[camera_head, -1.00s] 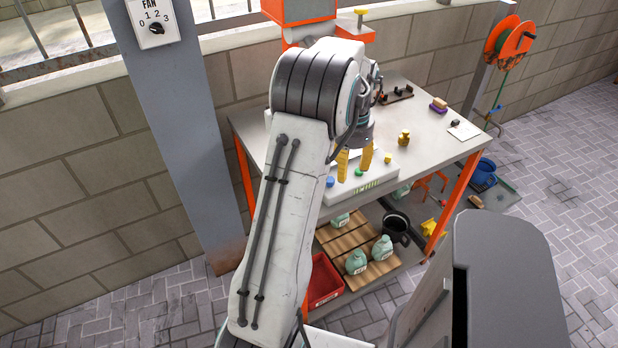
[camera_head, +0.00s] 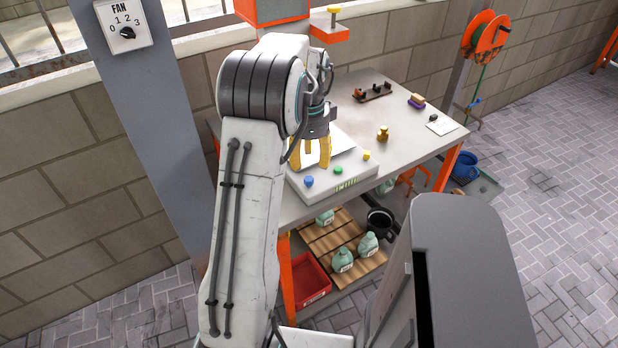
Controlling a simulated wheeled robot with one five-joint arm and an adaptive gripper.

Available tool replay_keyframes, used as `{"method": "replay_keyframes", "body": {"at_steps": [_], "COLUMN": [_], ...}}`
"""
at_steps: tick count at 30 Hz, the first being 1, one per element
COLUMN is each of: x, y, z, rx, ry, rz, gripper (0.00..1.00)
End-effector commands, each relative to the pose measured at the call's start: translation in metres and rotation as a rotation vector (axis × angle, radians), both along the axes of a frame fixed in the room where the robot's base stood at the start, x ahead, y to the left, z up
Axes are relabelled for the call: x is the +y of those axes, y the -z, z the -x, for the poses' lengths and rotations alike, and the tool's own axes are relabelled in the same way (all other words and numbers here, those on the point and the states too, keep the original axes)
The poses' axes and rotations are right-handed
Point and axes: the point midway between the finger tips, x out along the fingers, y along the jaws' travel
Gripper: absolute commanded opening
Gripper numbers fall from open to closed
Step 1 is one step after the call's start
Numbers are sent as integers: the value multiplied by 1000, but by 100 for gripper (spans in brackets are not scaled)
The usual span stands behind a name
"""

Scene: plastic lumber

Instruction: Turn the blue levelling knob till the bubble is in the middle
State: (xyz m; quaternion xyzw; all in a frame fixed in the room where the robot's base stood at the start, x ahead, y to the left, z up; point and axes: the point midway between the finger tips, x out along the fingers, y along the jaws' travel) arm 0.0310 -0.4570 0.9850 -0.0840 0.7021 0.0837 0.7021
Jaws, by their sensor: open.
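A white box (camera_head: 352,179) stands on the grey bench top, with three knobs along its near side. The blue knob (camera_head: 309,181) is at the left, a green knob (camera_head: 338,170) is in the middle and a yellow one (camera_head: 366,155) is at the right. My gripper (camera_head: 310,164) hangs over the box with its two yellow fingers apart and nothing between them. In the picture, the fingertips are just above the blue knob, and the gap to it is hard to judge. Green marks (camera_head: 346,185) show on the box's front; I cannot make out a bubble.
The bench (camera_head: 350,97) also holds a brass weight (camera_head: 383,134), a sponge (camera_head: 416,101) and a paper card (camera_head: 441,125). Green jugs (camera_head: 342,260), a black pan (camera_head: 381,222) and a red crate (camera_head: 312,279) are below. A grey post (camera_head: 150,120) stands at left.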

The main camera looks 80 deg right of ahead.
Motion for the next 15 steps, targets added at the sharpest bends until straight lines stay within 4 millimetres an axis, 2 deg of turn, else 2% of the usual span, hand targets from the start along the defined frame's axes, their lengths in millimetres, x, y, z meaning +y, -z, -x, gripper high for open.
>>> {"method": "replay_keyframes", "body": {"at_steps": [15], "x": [0], "y": [58], "z": [0], "rx": [-1], "ry": [10], "rz": [-2], "gripper": [49]}}
